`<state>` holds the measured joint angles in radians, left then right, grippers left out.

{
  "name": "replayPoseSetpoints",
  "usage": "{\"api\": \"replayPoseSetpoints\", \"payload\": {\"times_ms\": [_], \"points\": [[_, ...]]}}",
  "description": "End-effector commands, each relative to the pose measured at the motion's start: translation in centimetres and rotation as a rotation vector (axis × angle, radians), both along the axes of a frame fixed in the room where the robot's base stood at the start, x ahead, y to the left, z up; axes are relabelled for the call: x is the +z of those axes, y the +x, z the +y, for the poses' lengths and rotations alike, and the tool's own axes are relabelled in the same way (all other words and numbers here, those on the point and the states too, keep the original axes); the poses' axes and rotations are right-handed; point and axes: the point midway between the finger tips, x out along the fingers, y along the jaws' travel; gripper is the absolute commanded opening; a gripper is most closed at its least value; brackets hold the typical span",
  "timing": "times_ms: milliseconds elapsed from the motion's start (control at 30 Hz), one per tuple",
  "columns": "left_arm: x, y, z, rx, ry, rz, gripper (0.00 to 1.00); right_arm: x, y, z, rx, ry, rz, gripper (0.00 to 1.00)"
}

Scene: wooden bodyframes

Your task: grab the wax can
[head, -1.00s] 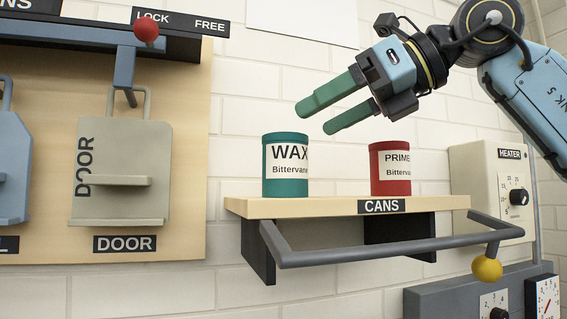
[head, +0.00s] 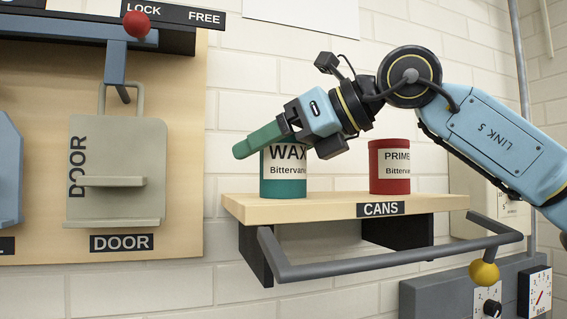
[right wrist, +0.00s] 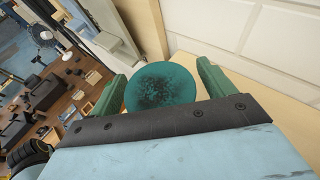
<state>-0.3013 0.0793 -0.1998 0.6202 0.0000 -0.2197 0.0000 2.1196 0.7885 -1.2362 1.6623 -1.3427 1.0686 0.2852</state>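The wax can (head: 284,185) is a teal cylinder with a white WAX label, upright on the left part of the wooden CANS shelf (head: 330,208). My right gripper (head: 250,143) is at the can's top, its green fingers hiding the can's upper part in the head view. In the right wrist view the can's round dark-speckled teal top (right wrist: 160,87) lies between the two open fingers, with a small gap on each side. My left gripper is not in view.
A red primer can (head: 390,167) stands on the shelf to the right. A panel with a DOOR plate (head: 115,165) is at the left.

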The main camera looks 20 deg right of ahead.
Motion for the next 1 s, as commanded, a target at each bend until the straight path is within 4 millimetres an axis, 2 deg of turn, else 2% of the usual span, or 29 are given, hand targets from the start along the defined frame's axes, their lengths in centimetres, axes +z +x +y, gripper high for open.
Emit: {"api": "replayPoseSetpoints", "payload": {"times_ms": [67,433,767,867,1000], "points": [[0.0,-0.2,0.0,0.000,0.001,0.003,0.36,0.0,0.0,0.0,0.000,0.000,0.000,0.72],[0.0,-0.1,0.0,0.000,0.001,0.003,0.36,0.0,0.0,0.0,0.000,0.000,0.000,0.24],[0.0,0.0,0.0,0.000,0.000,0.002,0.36,0.6,-0.1,0.0,0.000,0.002,-0.003,0.24],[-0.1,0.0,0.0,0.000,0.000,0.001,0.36,1.4,0.0,0.0,0.001,0.002,-0.004,0.24],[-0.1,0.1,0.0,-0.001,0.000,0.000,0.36,3.5,-0.1,0.1,0.000,0.003,-0.004,0.24]]}}
